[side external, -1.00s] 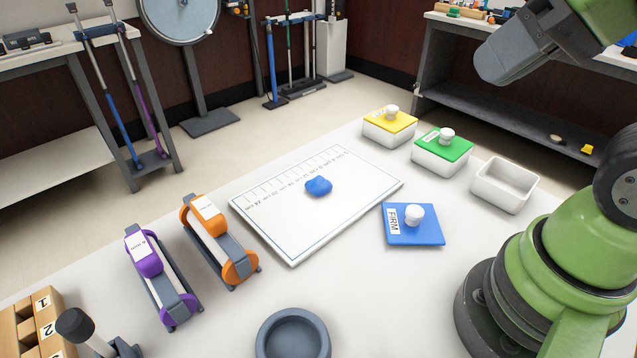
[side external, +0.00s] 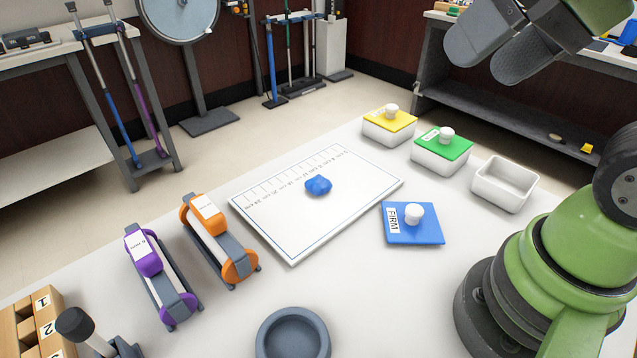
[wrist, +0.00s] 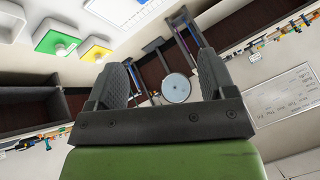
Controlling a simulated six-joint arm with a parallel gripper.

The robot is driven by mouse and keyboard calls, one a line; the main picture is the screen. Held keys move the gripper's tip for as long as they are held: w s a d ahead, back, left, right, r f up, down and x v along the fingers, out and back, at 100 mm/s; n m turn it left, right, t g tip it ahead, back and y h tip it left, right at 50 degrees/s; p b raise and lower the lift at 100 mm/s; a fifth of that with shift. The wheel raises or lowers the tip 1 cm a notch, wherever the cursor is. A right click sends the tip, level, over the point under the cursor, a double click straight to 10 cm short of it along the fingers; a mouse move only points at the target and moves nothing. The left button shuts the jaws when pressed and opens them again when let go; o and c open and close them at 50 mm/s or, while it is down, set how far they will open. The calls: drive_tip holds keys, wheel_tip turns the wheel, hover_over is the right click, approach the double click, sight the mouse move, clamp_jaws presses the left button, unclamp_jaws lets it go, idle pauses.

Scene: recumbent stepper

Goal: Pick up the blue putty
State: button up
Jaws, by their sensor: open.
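The blue putty (side external: 318,185) is a small lump on the white measuring board (side external: 290,236), which has a printed cm scale. My gripper (side external: 482,48) is high at the upper right of the side view, well above the table and away from the putty. In the wrist view my gripper (wrist: 168,82) has its two dark fingers spread apart with nothing between them. The putty cannot be made out in the wrist view.
A blue FIRM lid (side external: 400,232) lies beside the board. An empty white tub (side external: 505,186) and tubs with green (side external: 452,144) and yellow (side external: 402,122) lids stand behind. Orange (side external: 237,262) and purple (side external: 150,264) devices stand left; a grey bowl (side external: 264,335) is in front.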

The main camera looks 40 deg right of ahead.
drive_tip(key=w+n+g, duration=0.1)
drive_tip(key=w+g, duration=0.2)
drive_tip(key=w, duration=0.7)
drive_tip(key=n+g+h, duration=0.2)
drive_tip(key=n+g, duration=0.1)
drive_tip(key=g, duration=0.1)
hover_over(318, 179)
wheel_tip(318, 179, down, 24)
drive_tip(key=shift+w+a+f, duration=0.1)
drive_tip(key=shift+w+f, duration=0.05)
wheel_tip(318, 179, down, 6)
drive_tip(key=shift+r, duration=0.15)
drive_tip(key=shift+c, duration=0.2)
drive_tip(key=c, duration=1)
